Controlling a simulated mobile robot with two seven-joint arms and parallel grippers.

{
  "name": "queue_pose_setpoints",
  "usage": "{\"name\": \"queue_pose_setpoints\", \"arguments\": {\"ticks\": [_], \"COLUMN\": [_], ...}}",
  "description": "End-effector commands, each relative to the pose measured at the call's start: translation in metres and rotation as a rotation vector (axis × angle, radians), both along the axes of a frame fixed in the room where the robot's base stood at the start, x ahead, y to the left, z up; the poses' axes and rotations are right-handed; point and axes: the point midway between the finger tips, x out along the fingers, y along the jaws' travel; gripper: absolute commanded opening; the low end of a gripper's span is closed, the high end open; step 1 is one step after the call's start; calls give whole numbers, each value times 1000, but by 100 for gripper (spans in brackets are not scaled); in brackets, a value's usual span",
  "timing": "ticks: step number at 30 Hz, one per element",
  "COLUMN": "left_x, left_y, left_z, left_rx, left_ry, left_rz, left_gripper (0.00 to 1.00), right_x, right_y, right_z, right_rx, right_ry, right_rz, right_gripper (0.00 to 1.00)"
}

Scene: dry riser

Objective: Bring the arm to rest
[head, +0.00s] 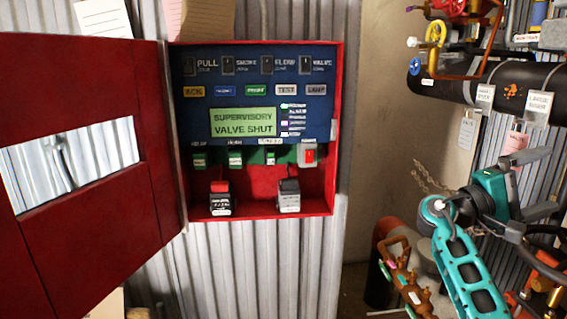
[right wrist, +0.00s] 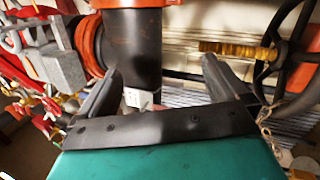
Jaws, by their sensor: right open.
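My right gripper (head: 535,181) is at the right of the head view, on a teal arm that comes up from the lower right. Its two grey fingers are spread apart with nothing between them. In the right wrist view the same gripper (right wrist: 160,85) shows its fingers wide apart. A dark pipe with a red-orange collar stands beyond them. My left gripper is not in view.
A red alarm panel (head: 339,130) hangs open on the corrugated wall, its door (head: 80,200) swung left. Its display reads "SUPERVISORY VALVE SHUT". A black pipe (head: 455,88) with hanging tags runs behind my right gripper. Brown fittings (head: 405,275) and a chain are close to the arm.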

Motion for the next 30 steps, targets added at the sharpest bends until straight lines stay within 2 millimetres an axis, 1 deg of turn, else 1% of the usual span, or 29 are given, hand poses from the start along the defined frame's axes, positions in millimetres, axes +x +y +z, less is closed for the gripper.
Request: {"name": "queue_pose_setpoints", "arguments": {"ticks": [1,3,5,6,9,11,14,17,20,21,23,24,27,30], "left_x": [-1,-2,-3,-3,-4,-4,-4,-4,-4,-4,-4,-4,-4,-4], "left_y": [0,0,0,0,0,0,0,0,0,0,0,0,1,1], "left_z": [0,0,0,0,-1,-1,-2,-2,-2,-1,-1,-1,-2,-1], "left_rx": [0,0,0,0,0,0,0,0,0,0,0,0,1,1], "left_ry": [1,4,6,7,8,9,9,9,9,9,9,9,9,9], "left_rz": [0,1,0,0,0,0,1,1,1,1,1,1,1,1], "left_gripper": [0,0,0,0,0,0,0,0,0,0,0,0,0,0], "right_x": [-9,-21,-32,-31,-2,12,38,65,93,104,120,129,147,158], "right_y": [-16,-35,-51,-56,-59,-60,-57,-48,-29,-20,-2,10,39,63], "right_z": [-17,-36,-50,-56,-72,-83,-102,-122,-141,-148,-155,-159,-160,-155], "right_rx": [-30,-65,-96,-91,10,69,171,291,438,504,610,681,843,982], "right_ry": [54,117,169,182,151,133,89,24,-77,-127,-214,-278,-441,-595], "right_rz": [-33,-70,-99,-81,84,175,332,503,692,772,891,966,1128,1249], "right_gripper": [100,100,100,100,100,100,100,100,100,100,100,100,100,100]}}
